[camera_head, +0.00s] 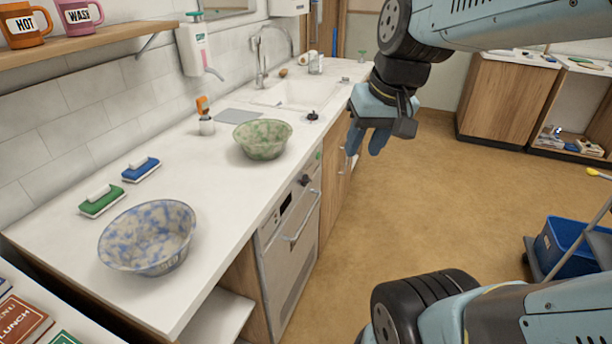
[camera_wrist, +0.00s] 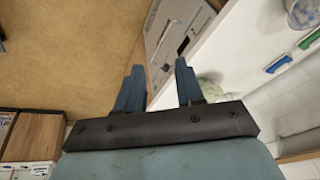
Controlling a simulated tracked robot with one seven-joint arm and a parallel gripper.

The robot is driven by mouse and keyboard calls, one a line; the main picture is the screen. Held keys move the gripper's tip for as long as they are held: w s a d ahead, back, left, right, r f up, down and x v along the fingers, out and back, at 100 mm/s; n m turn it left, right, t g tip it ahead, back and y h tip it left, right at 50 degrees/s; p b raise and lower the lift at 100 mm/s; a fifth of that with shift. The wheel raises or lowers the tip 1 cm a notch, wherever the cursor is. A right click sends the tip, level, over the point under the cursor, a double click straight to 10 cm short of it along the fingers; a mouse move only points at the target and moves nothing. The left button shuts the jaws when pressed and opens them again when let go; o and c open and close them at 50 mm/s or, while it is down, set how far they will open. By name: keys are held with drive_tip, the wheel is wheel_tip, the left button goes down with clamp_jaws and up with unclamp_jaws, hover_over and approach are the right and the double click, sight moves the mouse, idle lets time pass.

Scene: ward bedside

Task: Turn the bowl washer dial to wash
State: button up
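The bowl washer (camera_head: 285,250) is a grey-white front panel under the counter, with a bar handle (camera_head: 300,222) and a dark display. Its small black dial (camera_head: 304,180) is on the upper right of the panel; its setting is too small to read. My gripper (camera_head: 365,143) is in the air, right of and higher in the picture than the dial, apart from the washer. In the wrist view my gripper (camera_wrist: 159,66) has its two blue fingers spread with nothing held between them. The washer (camera_wrist: 178,25) shows beyond the fingers there, and I cannot make out the dial clearly.
The white counter (camera_head: 215,200) holds a blue speckled bowl (camera_head: 148,237), a green speckled bowl (camera_head: 262,139), two scrub brushes (camera_head: 120,185) and a sink (camera_head: 298,93). A blue bucket (camera_head: 570,245) stands at right. The floor (camera_head: 400,215) before the washer is clear.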

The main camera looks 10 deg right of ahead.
drive_tip(key=w+a+f+m+g+y, duration=0.2)
drive_tip(key=w+f+g+y, duration=0.25)
drive_tip(key=w+f, duration=0.3)
drive_tip(key=m+t+y, duration=0.9)
drive_tip(key=m+t, duration=0.2)
drive_tip(key=t, duration=0.1)
approach(311, 182)
drive_tip(key=shift+g, duration=0.25)
drive_tip(key=x, duration=0.8)
drive_tip(key=shift+w+a+r, duration=0.1)
drive_tip(key=shift+r, duration=0.1)
clamp_jaws()
